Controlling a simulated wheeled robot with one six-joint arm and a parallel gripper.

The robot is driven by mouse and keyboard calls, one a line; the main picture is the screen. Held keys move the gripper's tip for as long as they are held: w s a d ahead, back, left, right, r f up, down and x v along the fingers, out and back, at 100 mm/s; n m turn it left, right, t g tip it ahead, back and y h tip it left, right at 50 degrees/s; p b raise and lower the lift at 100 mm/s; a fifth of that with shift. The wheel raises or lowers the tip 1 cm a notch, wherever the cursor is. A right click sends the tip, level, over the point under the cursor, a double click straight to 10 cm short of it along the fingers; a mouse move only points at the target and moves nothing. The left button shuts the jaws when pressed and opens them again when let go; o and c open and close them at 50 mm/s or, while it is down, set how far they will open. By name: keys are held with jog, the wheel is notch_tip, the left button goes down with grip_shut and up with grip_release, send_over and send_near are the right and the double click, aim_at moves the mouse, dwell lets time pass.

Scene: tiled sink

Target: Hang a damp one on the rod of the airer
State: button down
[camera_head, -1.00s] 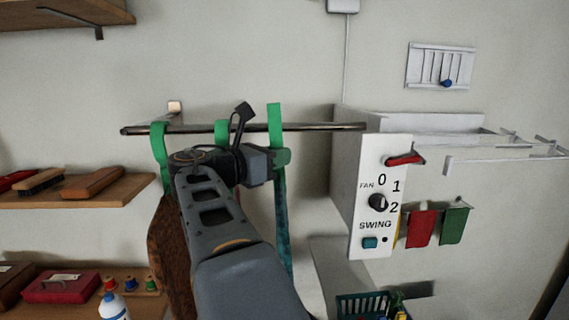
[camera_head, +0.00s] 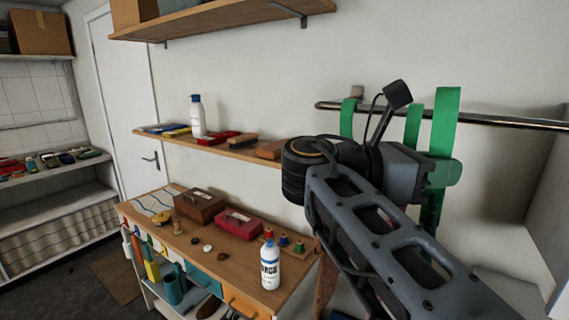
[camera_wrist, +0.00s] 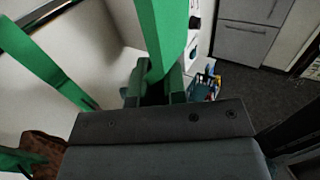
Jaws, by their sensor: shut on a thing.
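A dark metal rod (camera_head: 485,119) runs along the wall at the right of the head view. Three green loops hang over it: a left one (camera_head: 348,117), a middle one (camera_head: 413,126) and a right one (camera_head: 446,115). My gripper (camera_head: 440,176) is just below the rod, shut on the right loop. In the wrist view this loop (camera_wrist: 162,35) runs up from between my fingers (camera_wrist: 155,88). Another loop (camera_wrist: 40,62) passes at the left. A brown hanging piece (camera_head: 326,285) shows partly behind my arm. The airer is not in the head view now.
A wooden shelf (camera_head: 225,148) and a workbench (camera_head: 170,222) with boxes and a white bottle (camera_head: 270,265) stand left of my arm. An upper shelf (camera_head: 215,22) juts out above. The wrist view shows a teal basket (camera_wrist: 205,82) and open dark floor (camera_wrist: 255,85).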

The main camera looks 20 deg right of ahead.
jog(key=shift+d, duration=0.15)
jog(key=w+d+f+p, duration=0.1)
jog(key=d+p, duration=0.1)
jog(key=d, duration=0.6)
jog(key=w+d+f+p, duration=0.1)
jog(key=d+f+p, duration=0.1)
jog(key=d, duration=0.7)
jog(key=shift+w+d+f, duration=0.15)
jog(key=shift+w+d, duration=0.15)
